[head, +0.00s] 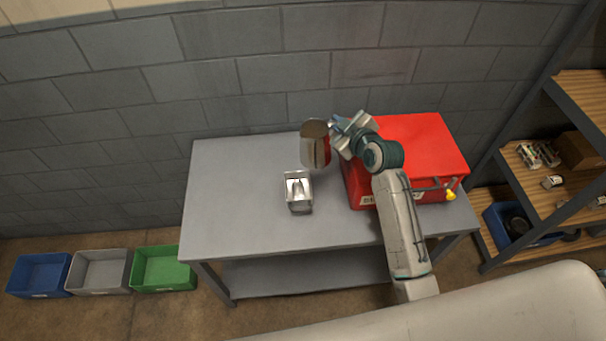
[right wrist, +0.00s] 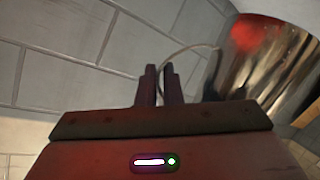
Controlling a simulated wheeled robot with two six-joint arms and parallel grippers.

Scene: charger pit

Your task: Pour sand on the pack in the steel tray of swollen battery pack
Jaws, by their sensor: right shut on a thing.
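The small steel tray (head: 299,208) sits on the grey table, with a pale, hard-to-read shape inside it that may be the pack (head: 298,188). My right gripper (head: 334,124) is shut on a shiny metal can (head: 314,152), held above the table behind and slightly right of the tray. The can's top looks brownish; I cannot tell whether sand shows in it. In the right wrist view the gripper's dark fingers (right wrist: 159,85) are close together by a thin wire-like handle, with the can (right wrist: 275,60) at upper right. My left gripper is out of view.
A red box (head: 425,140) stands on the right of the grey table (head: 235,200), under my right arm. The table's left side is clear. Blue, grey and green bins (head: 163,270) stand on the floor at left. A shelf rack (head: 535,190) stands at right.

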